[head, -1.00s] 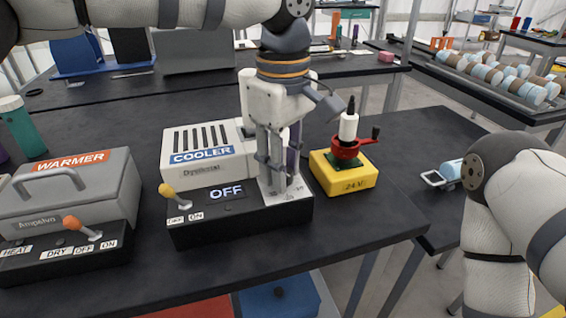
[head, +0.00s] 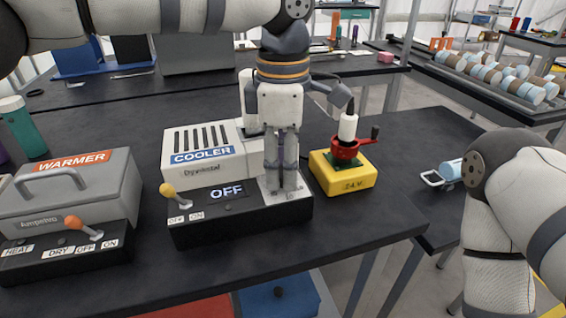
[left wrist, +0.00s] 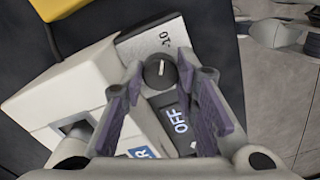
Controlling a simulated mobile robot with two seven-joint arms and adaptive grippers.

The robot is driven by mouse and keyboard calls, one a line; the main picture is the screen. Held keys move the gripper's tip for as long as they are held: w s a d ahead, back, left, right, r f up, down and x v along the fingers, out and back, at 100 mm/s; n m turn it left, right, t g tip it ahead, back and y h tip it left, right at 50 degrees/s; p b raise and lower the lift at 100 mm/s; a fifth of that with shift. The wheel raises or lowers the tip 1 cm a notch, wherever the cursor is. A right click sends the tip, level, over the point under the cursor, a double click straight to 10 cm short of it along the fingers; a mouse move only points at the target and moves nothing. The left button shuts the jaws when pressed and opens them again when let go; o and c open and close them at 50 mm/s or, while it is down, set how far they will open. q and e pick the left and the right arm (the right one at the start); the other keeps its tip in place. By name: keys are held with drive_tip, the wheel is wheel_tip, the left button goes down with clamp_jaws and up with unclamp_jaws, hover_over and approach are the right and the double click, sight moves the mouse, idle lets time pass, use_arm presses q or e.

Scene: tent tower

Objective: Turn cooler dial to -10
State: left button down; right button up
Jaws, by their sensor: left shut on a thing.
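The cooler (head: 205,155) is a white box with slots and a blue COOLER label, on a black base whose display (head: 227,190) reads OFF. Its dial (left wrist: 160,72) is a dark round knob with a white mark, on a grey plate with a printed -10 (left wrist: 165,39). In the left wrist view the mark points roughly toward the -10. My left gripper (head: 280,188) points down over the plate, shut on the dial, with purple-padded fingers on either side of it. In the head view the gripper hides the dial. My right arm shows at the right, its gripper out of frame.
A yellow 24 V box (head: 343,175) with a red pan-like piece stands close right of the cooler. A grey warmer (head: 70,200) stands further left. Table in front is clear.

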idle(0.4)
use_arm(q)
drive_tip(key=c, duration=1.3)
unclamp_jaws()
drive_tip(key=shift+o, duration=0.3)
